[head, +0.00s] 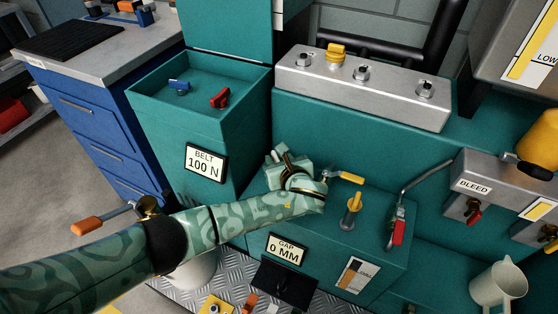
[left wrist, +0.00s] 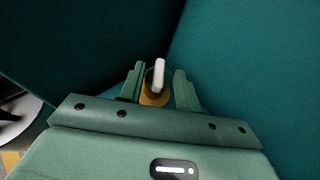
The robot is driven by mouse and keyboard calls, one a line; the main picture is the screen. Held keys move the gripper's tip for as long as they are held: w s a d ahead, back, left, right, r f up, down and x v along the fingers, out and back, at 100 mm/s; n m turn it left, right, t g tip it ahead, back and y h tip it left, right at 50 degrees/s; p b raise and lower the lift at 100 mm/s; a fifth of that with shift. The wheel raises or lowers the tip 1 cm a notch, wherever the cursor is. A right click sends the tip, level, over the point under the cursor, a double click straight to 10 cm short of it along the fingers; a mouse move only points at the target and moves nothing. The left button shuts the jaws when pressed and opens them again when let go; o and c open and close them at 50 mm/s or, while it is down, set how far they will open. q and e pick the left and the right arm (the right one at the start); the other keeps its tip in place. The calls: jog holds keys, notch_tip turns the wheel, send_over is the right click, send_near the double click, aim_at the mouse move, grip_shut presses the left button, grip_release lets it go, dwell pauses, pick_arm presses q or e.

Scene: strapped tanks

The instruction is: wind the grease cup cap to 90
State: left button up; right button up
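In the left wrist view a yellow round piece (left wrist: 155,99) with a white bar (left wrist: 159,73) standing across it shows between my fingertips; it looks like the grease cup cap. My left gripper (left wrist: 159,88) is open, one finger on each side of it; I cannot tell whether a finger touches. In the head view my left gripper (head: 279,157) is beyond my wrist, at the gap between the belt cabinet and the lower teal box. The cap is hidden there, and I see no scale for it. My right gripper is not in view.
The lower teal box (head: 330,245) carries a yellow-handled valve (head: 352,208) and a red-handled lever (head: 398,228) close by. A steel block (head: 385,92) is behind. A cream jug (head: 497,285) stands at right.

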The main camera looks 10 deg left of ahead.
pick_arm(q)
jog(key=shift+w+a+f, duration=0.15)
jog(key=shift+w+a, duration=0.15)
jog(key=shift+w, duration=0.05)
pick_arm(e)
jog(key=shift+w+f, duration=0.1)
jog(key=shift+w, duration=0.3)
pick_arm(q)
grip_shut()
jog(key=shift+d, duration=0.1)
